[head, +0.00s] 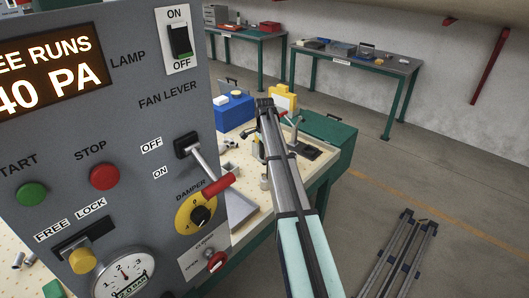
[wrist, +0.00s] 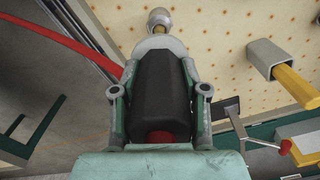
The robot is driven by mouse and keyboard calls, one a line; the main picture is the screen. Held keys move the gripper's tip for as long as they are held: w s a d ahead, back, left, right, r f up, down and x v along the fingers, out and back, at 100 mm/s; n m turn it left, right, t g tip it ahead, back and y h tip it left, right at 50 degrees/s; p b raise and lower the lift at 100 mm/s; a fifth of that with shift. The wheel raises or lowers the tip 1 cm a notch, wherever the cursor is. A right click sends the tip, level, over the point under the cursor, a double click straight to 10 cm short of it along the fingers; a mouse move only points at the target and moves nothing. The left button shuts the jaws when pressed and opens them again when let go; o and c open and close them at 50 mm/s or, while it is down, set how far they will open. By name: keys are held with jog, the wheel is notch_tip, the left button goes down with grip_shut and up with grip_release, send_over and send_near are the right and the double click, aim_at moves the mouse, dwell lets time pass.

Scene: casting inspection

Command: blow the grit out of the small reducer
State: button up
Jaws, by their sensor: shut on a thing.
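In the wrist view my gripper (wrist: 159,72) has its two fingers closed on the sides of a black block-shaped tool body (wrist: 160,95), with red showing at its rear. A pale grey tapered nose (wrist: 160,46) and a short brass-coloured neck extend from the body over the bench. A rounded grey metal piece (wrist: 160,17) lies in line with that neck. I cannot tell whether it is the small reducer or part of the tool, nor whether they touch. No grit is visible. In the head view my arm reaches over the bench, and the tool is not clear there.
A grey control panel (head: 115,130) with a red-handled fan lever (head: 203,165) stands close at left. The perforated bench top (wrist: 225,20) carries a square grey tube (wrist: 269,56), a blue box (head: 234,112) and a yellow block (head: 283,99). A red hose (wrist: 60,38) crosses the wrist view's left.

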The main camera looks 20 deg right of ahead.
aim_at(264, 161)
jog(key=shift+f+b, duration=0.95)
jog(key=shift+f, duration=1.75)
jog(key=shift+f+b, duration=0.5)
jog(key=shift+f, duration=0.8)
dwell(1.2)
jog(key=shift+r, duration=0.1)
jog(key=shift+r+p, duration=1.75)
jog(key=shift+r, duration=2.2)
